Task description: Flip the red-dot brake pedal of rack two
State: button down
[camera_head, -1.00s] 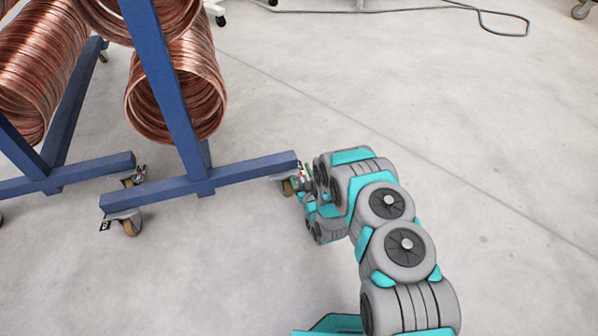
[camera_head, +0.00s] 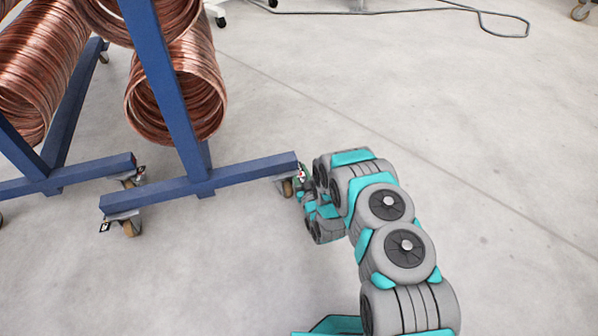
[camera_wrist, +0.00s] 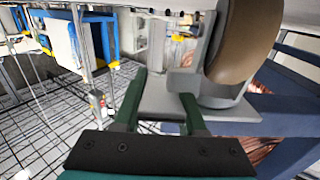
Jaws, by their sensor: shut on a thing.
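A blue rack (camera_head: 240,175) holds copper coils and stands on casters. The caster (camera_head: 287,187) at the right end of its front foot has a brake pedal (camera_head: 301,173) with a small red mark. My gripper (camera_head: 306,180) is low beside this caster, largely hidden by my own arm. In the wrist view, my gripper's two dark green fingers (camera_wrist: 162,85) are a little apart, with part of the grey caster metal (camera_wrist: 160,103) between them. The brown wheel (camera_wrist: 236,40) and its bracket are close at upper right. The pedal's exact tilt cannot be told.
Copper coils (camera_head: 178,98) hang on the rack above. Another caster (camera_head: 128,226) carries the left end of the same foot. A second blue foot (camera_head: 70,172) stands further left. The concrete floor (camera_head: 480,150) to the right is clear, with a cable (camera_head: 480,12) far back.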

jog(key=shift+r, duration=0.1)
dwell(0.3)
jog(key=shift+w+r+g+h+p, duration=0.15)
jog(key=shift+g+h+p, duration=0.25)
jog(key=shift+g+p, duration=0.55)
jog(key=shift+f+g+h+p, duration=0.25)
jog(key=shift+g+p, duration=0.15)
jog(key=shift+g, duration=0.25)
jog(key=shift+f+g+h+p, duration=0.1)
jog(key=shift+g+h+p, duration=0.15)
jog(key=shift+g+p, duration=0.25)
jog(key=shift+f+g, duration=0.2)
jog(key=shift+g, duration=0.3)
jog(key=shift+c, duration=2.4)
grip_release()
